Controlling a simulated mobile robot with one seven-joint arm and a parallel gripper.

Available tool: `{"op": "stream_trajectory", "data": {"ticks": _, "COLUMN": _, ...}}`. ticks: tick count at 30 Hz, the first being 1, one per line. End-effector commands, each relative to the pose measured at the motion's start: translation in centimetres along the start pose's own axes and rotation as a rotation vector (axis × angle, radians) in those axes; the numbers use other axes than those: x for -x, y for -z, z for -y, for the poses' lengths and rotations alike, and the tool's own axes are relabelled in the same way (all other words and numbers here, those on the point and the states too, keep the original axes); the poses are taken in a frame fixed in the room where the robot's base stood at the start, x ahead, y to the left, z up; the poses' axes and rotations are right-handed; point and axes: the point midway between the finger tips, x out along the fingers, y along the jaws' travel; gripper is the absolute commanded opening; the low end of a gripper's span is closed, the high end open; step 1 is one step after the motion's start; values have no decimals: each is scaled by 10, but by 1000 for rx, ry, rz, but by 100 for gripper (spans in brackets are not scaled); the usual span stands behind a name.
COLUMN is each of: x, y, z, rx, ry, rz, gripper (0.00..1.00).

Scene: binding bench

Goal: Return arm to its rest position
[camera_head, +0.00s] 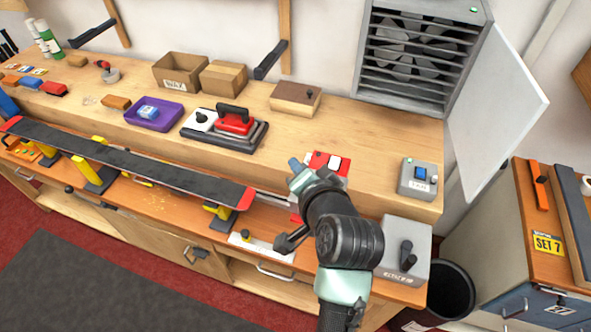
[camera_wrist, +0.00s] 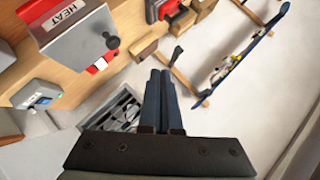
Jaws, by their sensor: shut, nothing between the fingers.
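My gripper (camera_head: 294,164) is in the head view at the middle of the bench, its blue-grey fingertips raised in front of a red block with a white switch (camera_head: 330,165). My dark arm reaches up to it from the bottom edge and covers part of the bench front. In the wrist view my gripper (camera_wrist: 160,73) has its two dark fingers side by side, shut and empty. Their tips appear over the wall and vent area, with no contact visible. How high the gripper is above the bench cannot be told.
A grey lever box (camera_head: 402,250) stands close right of my arm. A control box (camera_head: 417,180) sits on the bench's right end. The vent cabinet's door (camera_head: 497,112) hangs open. A ski or snowboard (camera_head: 120,160) lies along the front left. A black bin (camera_head: 450,292) stands at right.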

Motion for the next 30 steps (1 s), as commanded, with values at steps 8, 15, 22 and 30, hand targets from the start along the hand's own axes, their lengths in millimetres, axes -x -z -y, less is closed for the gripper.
{"op": "stream_trajectory", "data": {"ticks": 8, "x": 21, "y": -4, "z": 12, "rx": 0, "ry": 0, "rz": 0, "gripper": 0}}
{"op": "stream_trajectory", "data": {"ticks": 15, "x": 24, "y": 0, "z": 16, "rx": 14, "ry": 8, "rz": -15, "gripper": 0}}
{"op": "stream_trajectory", "data": {"ticks": 22, "x": 67, "y": 78, "z": 102, "rx": 330, "ry": 162, "rz": -381, "gripper": 0}}
{"op": "stream_trajectory", "data": {"ticks": 30, "x": 211, "y": 139, "z": 219, "rx": 733, "ry": 298, "rz": -1009, "gripper": 0}}
